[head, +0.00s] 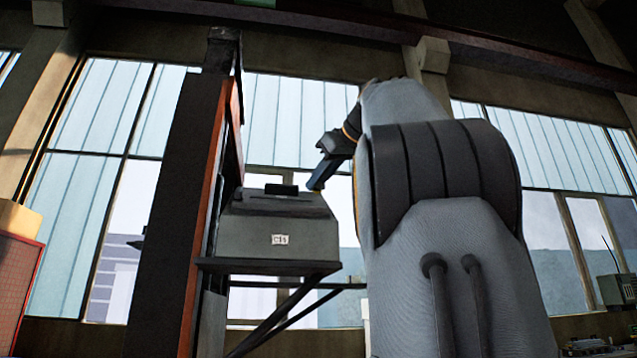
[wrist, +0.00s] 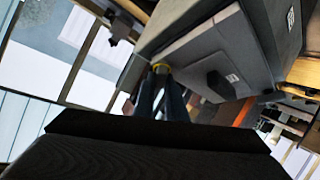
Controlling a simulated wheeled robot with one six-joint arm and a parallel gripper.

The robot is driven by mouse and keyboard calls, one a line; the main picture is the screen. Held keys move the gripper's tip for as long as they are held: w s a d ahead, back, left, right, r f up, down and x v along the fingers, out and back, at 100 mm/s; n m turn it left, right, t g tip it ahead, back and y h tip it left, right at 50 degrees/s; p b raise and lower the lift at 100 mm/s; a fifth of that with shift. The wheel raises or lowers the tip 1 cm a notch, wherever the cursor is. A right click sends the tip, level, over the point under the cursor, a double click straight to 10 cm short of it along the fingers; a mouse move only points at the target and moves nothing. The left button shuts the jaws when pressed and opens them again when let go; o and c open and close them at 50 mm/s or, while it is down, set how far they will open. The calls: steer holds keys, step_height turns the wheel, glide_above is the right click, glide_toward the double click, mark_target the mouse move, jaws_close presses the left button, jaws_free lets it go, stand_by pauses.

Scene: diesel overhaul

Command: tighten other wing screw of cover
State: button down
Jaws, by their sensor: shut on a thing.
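The grey box with its cover (head: 280,205) stands on a bracket shelf and bears a small white label on its front. In the wrist view the cover (wrist: 190,62) fills the upper middle, with a black block (wrist: 221,86) on it. My gripper (head: 316,184) reaches down from the upper right to the right edge of the cover. In the wrist view my gripper (wrist: 162,78) is shut on a small yellow wing screw (wrist: 161,67) at the cover's edge. The fingers hide most of the screw. A small yellow spot (wrist: 232,77) shows beside the black block; I cannot tell what it is.
The shelf (head: 268,266) is held by diagonal struts on a tall dark column (head: 168,200) with an orange edge, close left of the box. Tall windows stand behind. A red-edged panel (head: 15,285) is at the far left. Right of the box is my arm.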

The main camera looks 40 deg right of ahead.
steer(key=shift+w+a+f+m+h+b, duration=0.1)
steer(key=shift+f+m+h+b, duration=0.15)
steer(key=shift+m+h+b, duration=0.75)
steer(key=shift+r+m+h, duration=0.1)
steer(key=shift+m+h, duration=0.5)
steer(key=shift+m, duration=1)
steer(key=shift+m+g+h, duration=0.3)
steer(key=shift+m+h, duration=0.1)
steer(key=shift+m, duration=0.2)
steer(key=m+h, duration=0.1)
steer(key=m, duration=0.1)
steer(key=m+g+h, duration=0.1)
steer(key=m, duration=0.1)
steer(key=shift+m+g+h, duration=0.3)
